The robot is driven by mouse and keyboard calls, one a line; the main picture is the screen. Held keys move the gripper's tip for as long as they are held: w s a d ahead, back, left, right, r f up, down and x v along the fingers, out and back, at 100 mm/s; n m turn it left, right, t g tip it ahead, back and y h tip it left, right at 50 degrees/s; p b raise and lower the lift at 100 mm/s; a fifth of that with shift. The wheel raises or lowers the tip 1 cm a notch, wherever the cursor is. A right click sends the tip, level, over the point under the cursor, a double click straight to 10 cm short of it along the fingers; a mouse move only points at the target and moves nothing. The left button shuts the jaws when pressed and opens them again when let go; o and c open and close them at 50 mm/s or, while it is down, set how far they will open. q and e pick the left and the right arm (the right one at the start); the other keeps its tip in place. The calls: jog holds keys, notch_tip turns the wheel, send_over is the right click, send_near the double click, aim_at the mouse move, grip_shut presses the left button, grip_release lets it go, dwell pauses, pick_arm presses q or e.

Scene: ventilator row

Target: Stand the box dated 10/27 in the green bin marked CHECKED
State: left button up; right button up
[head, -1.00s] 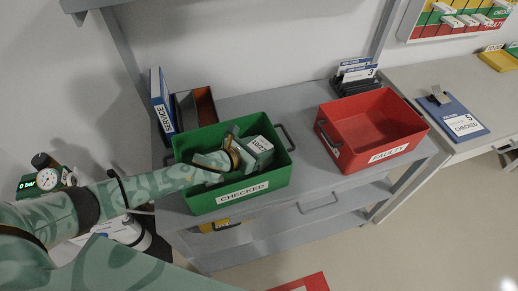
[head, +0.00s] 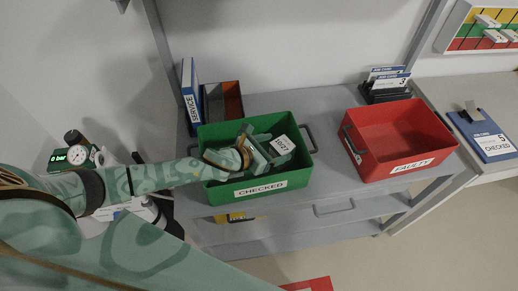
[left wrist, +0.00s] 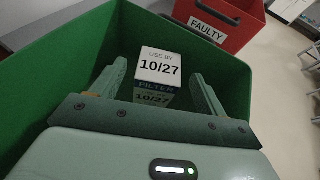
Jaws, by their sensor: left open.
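The green bin (head: 222,196) marked CHECKED stands on the grey shelf top. The box (head: 284,146) dated 10/27 is inside it, at the right part of the bin, with its label facing up. In the left wrist view the box (left wrist: 160,66) shows its 10/27 face and a second labelled side, and appears upright. My left gripper (head: 262,150) is inside the bin, open. Its fingers (left wrist: 158,92) lie on either side of the box's near end, with visible gaps. The box's base is hidden. My right gripper is not in view.
The red FAULTY bin (head: 358,158) stands empty to the right. Behind the green bin are a blue SERVICE binder (head: 190,92) and a dark open holder (head: 222,101). A card holder (head: 386,88) and a blue clipboard (head: 482,130) are farther right.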

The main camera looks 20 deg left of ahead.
pick_arm(q)
jog(key=v, duration=0.8)
jog(key=shift+s+p, duration=0.2)
jog(key=shift+p, duration=0.25)
